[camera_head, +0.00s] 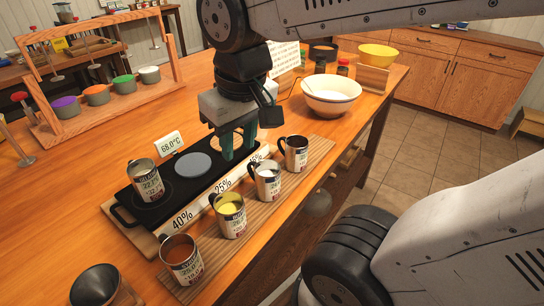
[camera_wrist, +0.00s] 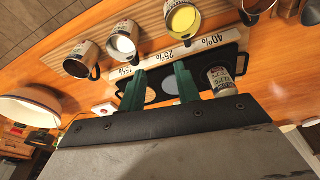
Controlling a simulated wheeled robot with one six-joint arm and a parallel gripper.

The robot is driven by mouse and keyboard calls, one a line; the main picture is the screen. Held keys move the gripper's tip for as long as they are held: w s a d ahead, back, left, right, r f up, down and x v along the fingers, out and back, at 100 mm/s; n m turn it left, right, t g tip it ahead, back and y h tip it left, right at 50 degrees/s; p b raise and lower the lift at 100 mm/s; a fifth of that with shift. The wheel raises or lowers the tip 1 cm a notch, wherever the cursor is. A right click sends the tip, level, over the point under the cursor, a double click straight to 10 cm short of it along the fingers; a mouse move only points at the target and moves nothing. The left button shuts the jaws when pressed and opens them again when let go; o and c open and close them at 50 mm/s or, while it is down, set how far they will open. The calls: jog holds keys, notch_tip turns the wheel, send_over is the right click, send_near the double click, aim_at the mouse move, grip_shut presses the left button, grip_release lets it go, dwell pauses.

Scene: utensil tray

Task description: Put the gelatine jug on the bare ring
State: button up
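My gripper (camera_head: 238,148) is open and empty, its two teal fingers apart above the right part of a black hot plate (camera_head: 177,204). A grey ring (camera_head: 195,165) on the plate is bare. In the wrist view, a paler disc (camera_wrist: 150,95) also shows between the fingers. A labelled metal jug (camera_head: 147,183) stands at the plate's left end. Several more jugs stand on a wooden board in front: one with orange-brown contents (camera_head: 181,259), one yellow (camera_head: 231,216), one white (camera_head: 267,181), one dark (camera_head: 295,153). I cannot read which label says gelatine.
A percentage strip (camera_head: 213,193) lies between plate and jugs. A 68.0°C sign (camera_head: 169,142) stands behind the plate. A white bowl (camera_head: 330,95) is at right, a dark cup (camera_head: 95,285) at front left, and a wooden rack with coloured pots (camera_head: 110,95) at back left.

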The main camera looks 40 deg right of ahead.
jog(key=s+d+f+g, duration=0.1)
jog(key=s+d, duration=0.1)
jog(key=s, duration=0.4)
jog(key=shift+s+d+f+m, duration=0.2)
jog(key=shift+s+f+m, duration=0.05)
jog(key=shift+s+m, duration=0.05)
dwell(0.8)
